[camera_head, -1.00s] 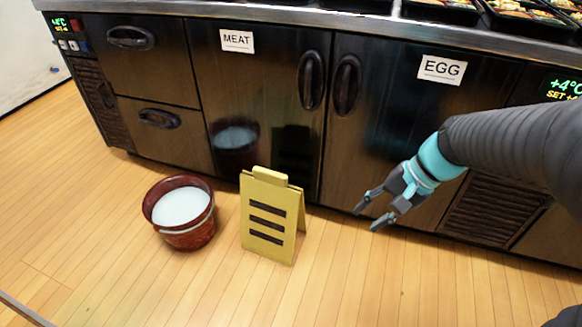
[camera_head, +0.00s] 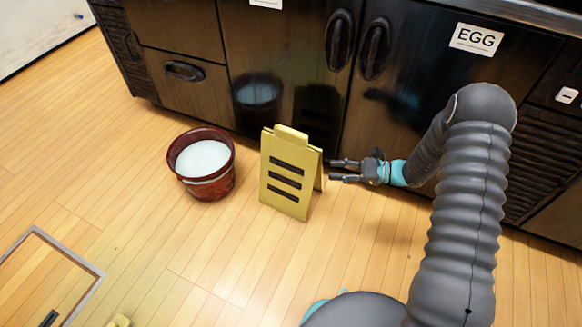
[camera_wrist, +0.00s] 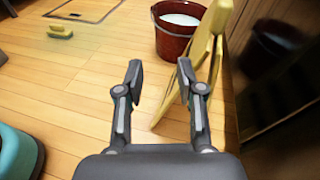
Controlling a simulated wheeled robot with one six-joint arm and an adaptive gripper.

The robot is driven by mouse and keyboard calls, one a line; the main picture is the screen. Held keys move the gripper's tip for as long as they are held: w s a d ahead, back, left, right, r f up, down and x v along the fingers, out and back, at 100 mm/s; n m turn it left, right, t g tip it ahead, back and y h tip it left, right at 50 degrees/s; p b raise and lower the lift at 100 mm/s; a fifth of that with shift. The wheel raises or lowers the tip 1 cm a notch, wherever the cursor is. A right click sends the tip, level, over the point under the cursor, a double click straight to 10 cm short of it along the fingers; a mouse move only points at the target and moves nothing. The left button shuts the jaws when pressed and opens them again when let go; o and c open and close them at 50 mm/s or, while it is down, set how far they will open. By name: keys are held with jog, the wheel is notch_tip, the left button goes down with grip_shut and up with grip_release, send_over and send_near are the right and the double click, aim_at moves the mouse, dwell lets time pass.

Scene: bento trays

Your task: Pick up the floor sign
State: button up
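The floor sign (camera_head: 274,189) is a yellow A-frame board with three dark bars, standing upright on the wooden floor. In the wrist view the sign (camera_wrist: 212,47) shows nearly edge-on, ahead and to the right, partly behind the right finger. My gripper (camera_head: 332,171) is just right of the sign, with its fingers pointing left towards it. I cannot tell whether the right finger touches the sign.
A dark red bucket (camera_head: 211,187) of whitish liquid stands left of the sign; it shows in the wrist view too (camera_wrist: 171,44). Dark cabinets (camera_head: 290,65) stand close behind. A yellow object (camera_wrist: 60,31) lies near a framed floor panel (camera_head: 88,264).

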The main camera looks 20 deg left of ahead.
notch_tip(320, 180, down, 15)
jog(key=m+t+y+p, duration=0.1)
jog(key=m+t+y, duration=0.1)
jog(key=m+t, duration=0.4)
jog(key=m+g, duration=0.1)
send_near(296, 183)
jog(key=a, duration=0.1)
jog(key=a+r, duration=0.1)
jog(key=a, duration=0.1)
jog(key=w+a, duration=0.1)
jog(key=shift+w+a+r+p, duration=0.1)
jog(key=shift+a+r+p, duration=0.05)
jog(key=shift+a+p, duration=0.2)
jog(key=shift+w+a+f, duration=0.1)
jog(key=shift+w+a, duration=0.05)
jog(key=shift+a, duration=0.7)
jog(key=shift+w+a+f, duration=0.1)
jog(key=shift+w+a, duration=0.05)
jog(key=shift+a, duration=0.75)
jog(key=shift+w+a+f, duration=0.1)
jog(key=shift+w+a, duration=0.05)
jog(key=shift+a, duration=0.7)
jog(key=shift+c, duration=0.2)
grip_shut()
